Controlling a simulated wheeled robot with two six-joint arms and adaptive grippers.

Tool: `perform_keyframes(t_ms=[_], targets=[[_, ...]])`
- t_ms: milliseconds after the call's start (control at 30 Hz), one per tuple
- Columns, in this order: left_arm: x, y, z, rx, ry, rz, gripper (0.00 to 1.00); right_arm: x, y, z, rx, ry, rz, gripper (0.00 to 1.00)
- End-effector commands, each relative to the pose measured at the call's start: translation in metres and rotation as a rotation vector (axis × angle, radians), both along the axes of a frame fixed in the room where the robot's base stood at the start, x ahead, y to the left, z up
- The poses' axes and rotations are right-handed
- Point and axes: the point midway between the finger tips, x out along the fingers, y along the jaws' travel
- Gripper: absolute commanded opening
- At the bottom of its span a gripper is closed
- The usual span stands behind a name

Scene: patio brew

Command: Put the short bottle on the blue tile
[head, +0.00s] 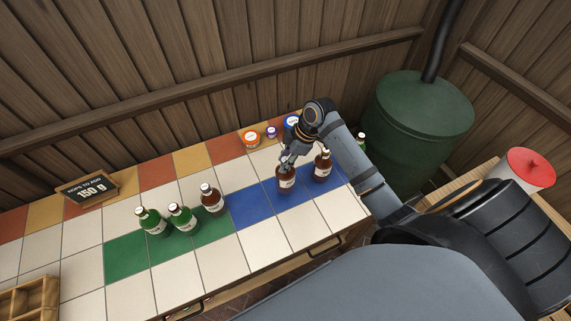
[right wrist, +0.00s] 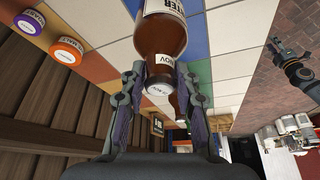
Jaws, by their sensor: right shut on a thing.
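My right gripper (head: 288,163) is shut on a brown bottle (head: 285,181) with a pale label and white cap. The bottle is upright over the blue tiles (head: 252,207); I cannot tell whether its base touches them. In the right wrist view this brown bottle (right wrist: 162,38) sits between the fingers (right wrist: 160,78), gripped near its neck. A second brown bottle (head: 322,168) stands close on its right, on the blue strip. My left gripper is out of the head view; a dark gripper (right wrist: 290,65) at the right of the right wrist view seems to be it, its jaws unclear.
Two green bottles (head: 151,222) (head: 182,218) and a brown bottle (head: 212,199) stand along the green tiles (head: 125,257). Small tubs (head: 251,139) stand at the back by the wall. A sign (head: 88,190) and a wooden crate (head: 28,300) are at the left. The front white tiles are clear.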

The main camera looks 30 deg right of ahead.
Motion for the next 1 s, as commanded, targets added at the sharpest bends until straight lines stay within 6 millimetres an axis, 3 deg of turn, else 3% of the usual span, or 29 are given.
perform_keyframes(t_ms=[200, 500, 833, 867, 1000], targets=[[-0.001, 0.000, 0.002, 0.000, 0.001, 0.000, 0.40, 0.004, -0.003, -0.005, 0.001, -0.001, 0.001, 0.00], [-0.002, 0.001, 0.017, 0.001, 0.004, -0.001, 0.40, 0.006, -0.004, -0.036, 0.000, -0.002, 0.001, 0.00], [-0.002, 0.001, 0.014, 0.001, 0.004, -0.001, 0.40, 0.005, -0.004, -0.041, -0.001, -0.002, 0.001, 0.00], [-0.002, 0.001, 0.014, 0.001, 0.004, -0.001, 0.40, 0.005, -0.004, -0.041, -0.001, 0.000, 0.001, 0.35], [-0.002, 0.001, 0.015, 0.001, 0.003, -0.001, 0.40, 0.005, -0.004, -0.041, -0.001, 0.001, 0.001, 0.54]])
